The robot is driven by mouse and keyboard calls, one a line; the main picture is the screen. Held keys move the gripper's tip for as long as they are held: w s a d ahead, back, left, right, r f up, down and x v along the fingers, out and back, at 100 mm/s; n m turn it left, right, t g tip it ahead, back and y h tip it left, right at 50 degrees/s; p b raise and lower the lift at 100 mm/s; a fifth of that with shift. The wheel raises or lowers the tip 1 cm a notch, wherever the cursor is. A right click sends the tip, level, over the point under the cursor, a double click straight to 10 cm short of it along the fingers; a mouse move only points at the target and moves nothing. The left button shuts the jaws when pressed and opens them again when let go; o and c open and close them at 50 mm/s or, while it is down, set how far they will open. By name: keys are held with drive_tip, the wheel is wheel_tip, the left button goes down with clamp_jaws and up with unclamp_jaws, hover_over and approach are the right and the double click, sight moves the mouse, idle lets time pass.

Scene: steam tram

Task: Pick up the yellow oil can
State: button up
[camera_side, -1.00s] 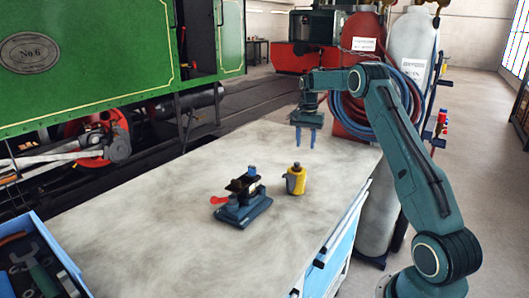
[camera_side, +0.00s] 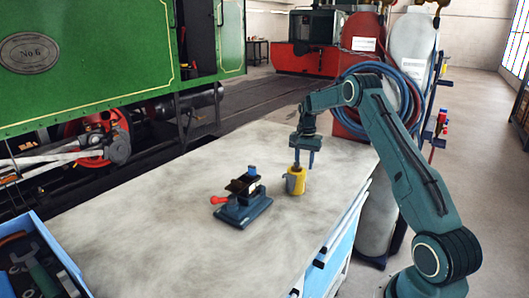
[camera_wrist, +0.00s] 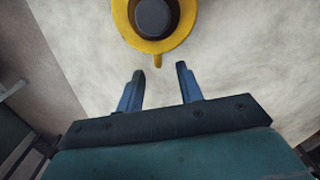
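The yellow oil can (camera_side: 295,182) stands upright on the pale workbench, with a dark cap on top. In the wrist view the can (camera_wrist: 181,32) is at the top, seen from above, its yellow rim around the dark cap and a small yellow tab pointing toward me. My gripper (camera_side: 304,160) points down just above and by the can in the side view. In the wrist view its two blue fingers (camera_wrist: 158,80) are apart with only bench surface between them. The can lies beyond the fingertips there, not between them.
A dark blue vise (camera_side: 242,203) with a red handle knob stands left of the can on the bench (camera_side: 150,220). A blue tray (camera_side: 45,250) of tools is at the front left. Gas cylinders (camera_side: 408,60) with hoses stand behind the bench. The bench is otherwise clear.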

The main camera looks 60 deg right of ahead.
sight(304, 171)
drive_tip(key=shift+s+a+f, duration=0.1)
drive_tip(key=shift+f, duration=2.4)
clamp_jaws()
